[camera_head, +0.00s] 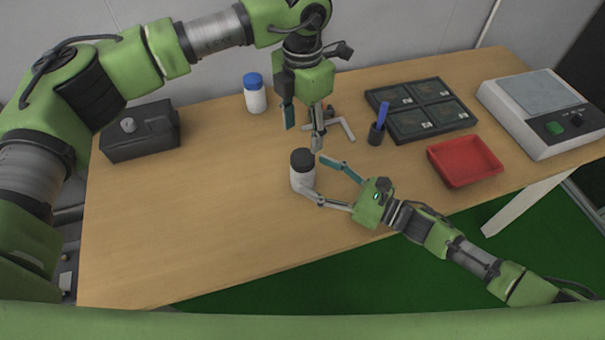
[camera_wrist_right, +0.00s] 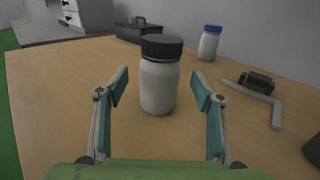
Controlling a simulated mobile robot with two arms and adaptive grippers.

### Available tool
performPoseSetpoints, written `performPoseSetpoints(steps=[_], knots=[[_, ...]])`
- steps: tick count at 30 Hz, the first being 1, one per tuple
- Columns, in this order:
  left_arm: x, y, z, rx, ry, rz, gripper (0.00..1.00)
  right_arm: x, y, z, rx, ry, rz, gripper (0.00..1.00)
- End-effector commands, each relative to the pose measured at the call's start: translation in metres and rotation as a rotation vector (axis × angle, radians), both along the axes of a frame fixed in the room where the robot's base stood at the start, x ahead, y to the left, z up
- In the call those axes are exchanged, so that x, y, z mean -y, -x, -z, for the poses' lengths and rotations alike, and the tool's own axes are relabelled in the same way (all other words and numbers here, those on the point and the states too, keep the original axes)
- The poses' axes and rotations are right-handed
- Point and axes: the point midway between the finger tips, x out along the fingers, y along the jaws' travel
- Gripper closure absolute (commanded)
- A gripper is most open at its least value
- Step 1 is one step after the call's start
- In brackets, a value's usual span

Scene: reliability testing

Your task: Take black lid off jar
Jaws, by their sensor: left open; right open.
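A white jar (camera_head: 302,179) with a black lid (camera_head: 302,157) stands upright on the table. In the right wrist view the jar (camera_wrist_right: 159,87) stands between and a little beyond the fingertips, with its black lid (camera_wrist_right: 162,47) on top. My right gripper (camera_head: 313,176) is open, low over the table, its fingers on either side of the jar without visible contact in the wrist view. My left gripper (camera_head: 303,133) is open and empty, pointing down above and behind the jar. The left gripper is not in the wrist view.
A blue-capped white jar (camera_head: 256,98) stands at the back. A dark box (camera_head: 140,134) is at left. A pen cup (camera_head: 377,134), dark tray (camera_head: 447,128), red bin (camera_head: 464,172) and scale (camera_head: 541,127) fill the right. A grey angled tool (camera_head: 346,130) lies behind the left gripper. The table's front left is clear.

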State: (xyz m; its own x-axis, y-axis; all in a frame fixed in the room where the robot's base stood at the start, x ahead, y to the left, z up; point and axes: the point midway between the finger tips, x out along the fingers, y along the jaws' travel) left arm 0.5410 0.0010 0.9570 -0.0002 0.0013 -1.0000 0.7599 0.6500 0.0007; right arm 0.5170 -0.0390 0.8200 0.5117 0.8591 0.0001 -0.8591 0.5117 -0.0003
Motion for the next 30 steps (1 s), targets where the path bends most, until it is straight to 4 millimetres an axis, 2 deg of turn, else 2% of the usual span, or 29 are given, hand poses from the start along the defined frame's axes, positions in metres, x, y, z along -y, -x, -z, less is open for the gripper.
performPoseSetpoints(steps=[3, 9, 20, 23, 27, 30], knots=[[0.000, 0.000, 0.000, -0.001, 0.001, 0.001, 0.48, -0.018, -0.011, -0.001, 0.003, -0.001, -0.001, 0.39], [0.000, 0.000, 0.000, 0.000, 0.001, 0.001, 0.48, -0.035, -0.021, 0.000, -0.001, -0.001, 0.000, 0.39], [0.001, 0.000, 0.000, 0.000, 0.001, 0.001, 0.48, -0.040, -0.024, 0.000, -0.001, 0.001, 0.000, 0.39], [0.000, 0.000, 0.000, 0.000, 0.001, 0.001, 0.48, -0.040, -0.024, 0.000, -0.001, 0.001, 0.000, 0.60], [0.000, 0.000, 0.000, 0.000, 0.001, 0.001, 0.48, -0.039, -0.024, 0.000, -0.001, 0.000, 0.001, 0.96], [0.000, 0.000, 0.000, 0.000, 0.001, 0.004, 0.48, -0.039, -0.024, 0.000, -0.001, 0.000, 0.001, 1.00]])
